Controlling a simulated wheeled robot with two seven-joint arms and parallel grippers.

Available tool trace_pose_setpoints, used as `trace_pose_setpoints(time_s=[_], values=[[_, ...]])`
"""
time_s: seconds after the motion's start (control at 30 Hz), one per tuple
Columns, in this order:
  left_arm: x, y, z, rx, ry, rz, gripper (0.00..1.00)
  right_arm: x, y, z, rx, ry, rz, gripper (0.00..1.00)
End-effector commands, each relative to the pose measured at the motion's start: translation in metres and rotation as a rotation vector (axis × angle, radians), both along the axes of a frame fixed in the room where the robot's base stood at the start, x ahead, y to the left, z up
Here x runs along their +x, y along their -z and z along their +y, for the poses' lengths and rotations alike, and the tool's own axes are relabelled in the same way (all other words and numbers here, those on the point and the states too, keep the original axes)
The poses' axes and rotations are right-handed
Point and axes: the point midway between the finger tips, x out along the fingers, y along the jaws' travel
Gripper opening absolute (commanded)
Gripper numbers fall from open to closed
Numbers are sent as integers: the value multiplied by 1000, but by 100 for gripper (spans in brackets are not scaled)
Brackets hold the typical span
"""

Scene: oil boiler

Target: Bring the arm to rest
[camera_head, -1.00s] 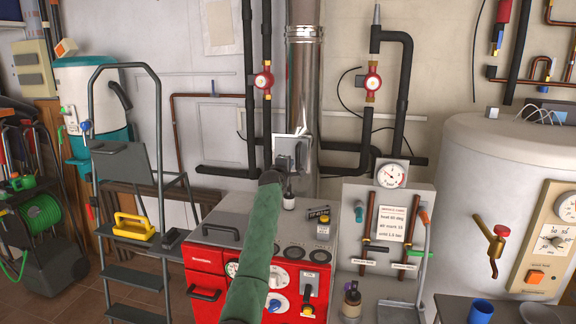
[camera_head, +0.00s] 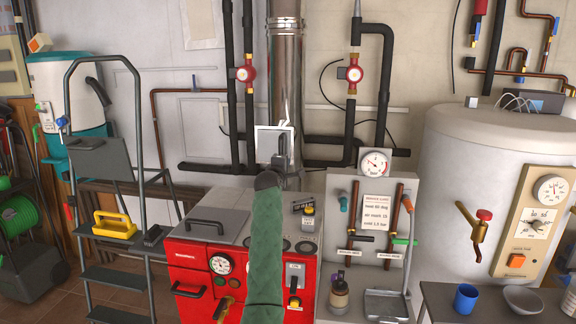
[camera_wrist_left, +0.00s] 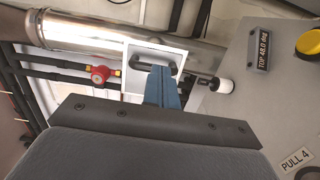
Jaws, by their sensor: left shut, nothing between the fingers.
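My left arm, in a green sleeve, rises from the bottom middle of the head view over the red boiler (camera_head: 192,260). Its left gripper (camera_head: 283,150) is small and partly hidden there, in front of the white square flue box (camera_head: 262,138) on the steel flue pipe (camera_head: 285,80). In the left wrist view, the blue fingers (camera_wrist_left: 163,88) are together and empty. They overlap the lower part of the white box (camera_wrist_left: 182,55) and its dark handle (camera_wrist_left: 153,62); I cannot tell whether they touch it. My right gripper is not in view.
A black-and-white knob (camera_wrist_left: 225,86) is close right of the fingers. A step ladder (camera_head: 130,130) stands left of the boiler. A gauge panel (camera_head: 340,200), a large white tank (camera_head: 455,170) and a blue mug (camera_head: 466,298) are at right.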

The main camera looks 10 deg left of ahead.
Motion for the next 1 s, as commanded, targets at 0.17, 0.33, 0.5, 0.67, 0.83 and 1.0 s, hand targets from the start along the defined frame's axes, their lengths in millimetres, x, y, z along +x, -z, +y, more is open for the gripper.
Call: trace_pose_setpoints(time_s=[0.17, 0.33, 0.5, 0.67, 0.83, 1.0], values=[[-1, 4, -2, 150, 12, 3, 0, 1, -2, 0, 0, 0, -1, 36], [-6, 13, -5, 433, 57, 36, 0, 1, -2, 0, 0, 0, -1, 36], [-20, 2, -10, 661, 100, 35, 0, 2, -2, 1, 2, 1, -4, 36], [-34, -12, -11, 858, 134, 26, 0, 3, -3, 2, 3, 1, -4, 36], [-57, 14, -10, 1064, 185, 50, 0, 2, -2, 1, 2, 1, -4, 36], [-79, 61, -7, 1194, 240, 95, 0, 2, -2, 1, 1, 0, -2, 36]])
